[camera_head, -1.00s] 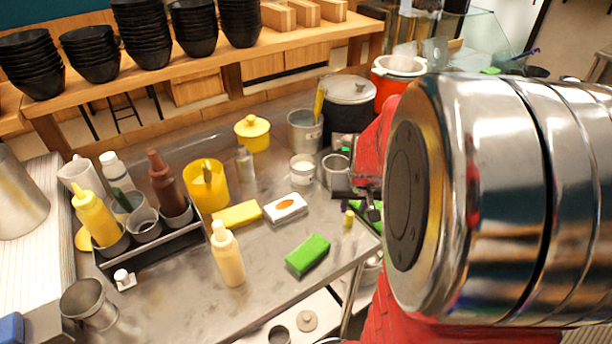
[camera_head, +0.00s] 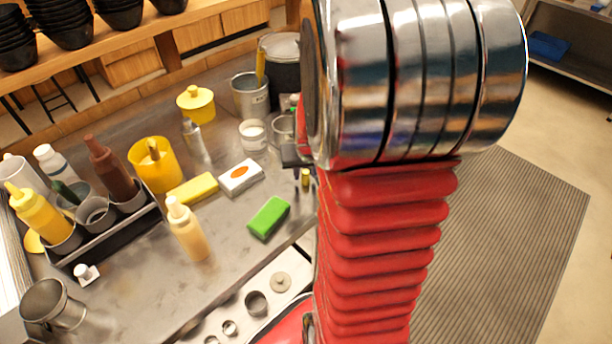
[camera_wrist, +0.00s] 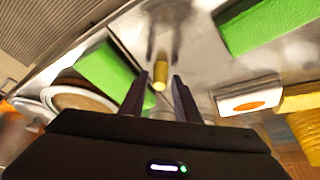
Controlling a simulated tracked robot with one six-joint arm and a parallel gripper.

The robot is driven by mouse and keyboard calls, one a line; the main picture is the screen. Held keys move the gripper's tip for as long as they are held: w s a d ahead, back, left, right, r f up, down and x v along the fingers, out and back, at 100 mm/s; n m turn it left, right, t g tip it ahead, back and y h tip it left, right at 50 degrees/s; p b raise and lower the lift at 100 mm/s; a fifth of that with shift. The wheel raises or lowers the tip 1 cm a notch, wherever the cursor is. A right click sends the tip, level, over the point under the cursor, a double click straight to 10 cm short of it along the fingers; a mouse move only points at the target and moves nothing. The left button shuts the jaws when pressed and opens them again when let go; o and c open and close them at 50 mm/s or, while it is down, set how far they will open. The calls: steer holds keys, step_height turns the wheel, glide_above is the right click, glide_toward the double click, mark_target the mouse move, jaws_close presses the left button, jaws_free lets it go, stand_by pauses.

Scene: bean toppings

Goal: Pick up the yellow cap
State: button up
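The yellow cap (camera_head: 306,178) is a small yellow cylinder on the steel counter, to the right of the green block. It also shows in the wrist view (camera_wrist: 160,74), upper middle, lined up between my two fingers. My gripper (camera_wrist: 160,84) is open, with a finger on each side of the cap in the picture; I cannot tell whether the fingertips reach down to it. In the head view my gripper (camera_head: 298,168) is dark and small, right by the cap and partly hidden by my arm.
A green block (camera_head: 269,217), a white box with an orange oval (camera_head: 240,178) and a yellow block (camera_head: 193,189) lie nearby on the counter. A cream bottle (camera_head: 187,230) stands further left. In the wrist view, another green block (camera_wrist: 105,72) is close left of my fingers.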

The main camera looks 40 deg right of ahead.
steer(key=shift+w+d+f, duration=0.15)
steer(key=shift+w+f, duration=0.05)
steer(key=shift+f, duration=0.35)
steer(key=shift+c, duration=0.2)
steer(key=c, duration=0.4)
